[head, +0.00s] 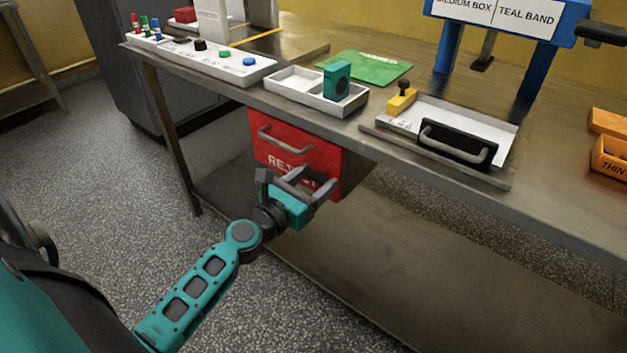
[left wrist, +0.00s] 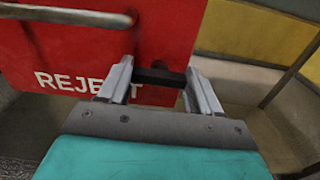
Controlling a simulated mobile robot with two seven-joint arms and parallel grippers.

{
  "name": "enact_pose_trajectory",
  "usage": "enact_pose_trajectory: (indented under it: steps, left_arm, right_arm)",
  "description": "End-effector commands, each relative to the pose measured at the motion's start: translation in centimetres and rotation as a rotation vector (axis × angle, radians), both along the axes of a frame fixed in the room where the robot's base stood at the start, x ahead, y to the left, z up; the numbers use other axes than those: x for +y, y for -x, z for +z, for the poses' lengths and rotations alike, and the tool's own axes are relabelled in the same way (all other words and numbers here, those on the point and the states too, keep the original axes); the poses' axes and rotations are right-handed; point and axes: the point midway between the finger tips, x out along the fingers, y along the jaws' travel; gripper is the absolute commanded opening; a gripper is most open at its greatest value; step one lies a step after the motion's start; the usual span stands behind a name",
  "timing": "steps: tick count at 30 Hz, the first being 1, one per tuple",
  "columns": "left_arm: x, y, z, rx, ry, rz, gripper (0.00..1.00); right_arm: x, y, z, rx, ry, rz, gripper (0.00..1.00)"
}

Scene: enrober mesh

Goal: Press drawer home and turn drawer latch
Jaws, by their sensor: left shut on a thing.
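The red drawer (head: 290,143), marked REJECT, hangs under the table with a grey bar handle (head: 277,138) on its front. It also fills the upper left of the left wrist view (left wrist: 165,35). I cannot tell whether it is fully flush with its housing. My left gripper (head: 314,181) is at the lower right of the drawer front. In the left wrist view, its two fingers (left wrist: 163,82) are closed on a short black bar, the drawer latch (left wrist: 160,76), lying about level across the picture. The gripper hides part of the lettering. My right gripper is not in view.
The steel table (head: 335,134) overhangs the drawer. The floor in front is clear.

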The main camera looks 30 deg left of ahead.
Motion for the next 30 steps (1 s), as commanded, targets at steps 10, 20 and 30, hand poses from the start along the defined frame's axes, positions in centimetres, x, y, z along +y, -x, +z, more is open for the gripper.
enact_pose_trajectory:
  steps: [10,20,30]
  left_arm:
    - [-0.1,0.02,-0.11,-0.017,-0.222,0.0,0.33]
    - [-0.22,0.03,-0.13,-0.042,-0.533,0.0,0.33]
    - [-0.31,0.03,-0.16,-0.067,-0.857,0.0,0.33]
  right_arm:
    - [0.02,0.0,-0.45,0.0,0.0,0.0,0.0]
    - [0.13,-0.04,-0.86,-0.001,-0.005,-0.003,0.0]
    - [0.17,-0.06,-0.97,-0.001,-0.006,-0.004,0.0]
